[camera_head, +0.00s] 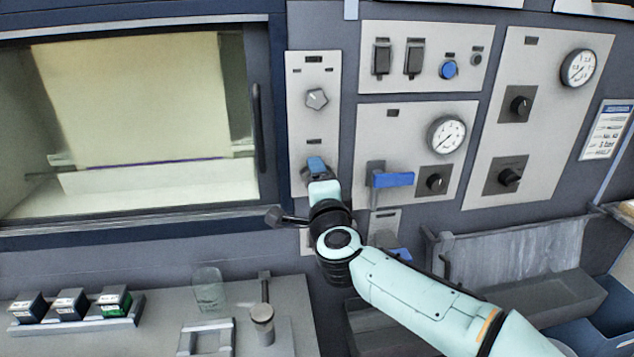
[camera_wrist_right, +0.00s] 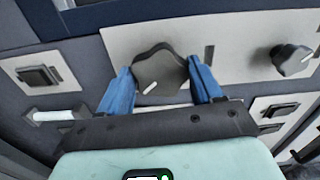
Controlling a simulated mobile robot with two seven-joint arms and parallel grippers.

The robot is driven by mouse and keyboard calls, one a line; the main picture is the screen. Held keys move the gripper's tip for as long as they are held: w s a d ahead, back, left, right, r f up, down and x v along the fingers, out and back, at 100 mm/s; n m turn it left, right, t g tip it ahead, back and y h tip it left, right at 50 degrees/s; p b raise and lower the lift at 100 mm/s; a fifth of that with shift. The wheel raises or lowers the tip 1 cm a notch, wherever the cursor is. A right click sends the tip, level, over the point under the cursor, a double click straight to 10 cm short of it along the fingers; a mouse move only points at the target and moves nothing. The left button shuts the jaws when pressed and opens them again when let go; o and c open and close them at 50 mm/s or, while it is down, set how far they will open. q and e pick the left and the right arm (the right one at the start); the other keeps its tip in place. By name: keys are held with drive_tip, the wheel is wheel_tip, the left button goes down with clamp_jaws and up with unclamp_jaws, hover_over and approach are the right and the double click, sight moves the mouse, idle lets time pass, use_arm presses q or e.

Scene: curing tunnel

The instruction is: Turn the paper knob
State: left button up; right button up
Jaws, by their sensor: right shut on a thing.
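A narrow pale panel (camera_head: 299,130) stands right of the oven window. A grey lobed knob (camera_head: 316,98) sits on its upper part, clear of my gripper, and shows at the right of the wrist view (camera_wrist_right: 292,58). My right gripper (camera_head: 316,165) is at the panel's lower part. Its blue fingers are shut on a dark grey lobed knob (camera_wrist_right: 158,70) with a white pointer mark. That lower knob is hidden behind the gripper in the head view. The panel labels are too small to read, so I cannot tell which knob is named paper. My left gripper is not in view.
A blue-handled lever (camera_head: 393,180) sticks out close right of my gripper. A dark vertical door handle (camera_head: 257,128) is to the left. A glass (camera_head: 208,290) and a metal-topped tool (camera_head: 262,318) stand on the bench below. A grey trough (camera_head: 515,258) is at lower right.

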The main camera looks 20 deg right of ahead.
drive_tip(key=o, duration=1.1)
drive_tip(key=shift+c, duration=0.2)
drive_tip(key=shift+s, duration=0.1)
drive_tip(key=v, duration=1.3)
drive_tip(key=shift+b, duration=0.3)
drive_tip(key=shift+s, duration=0.1)
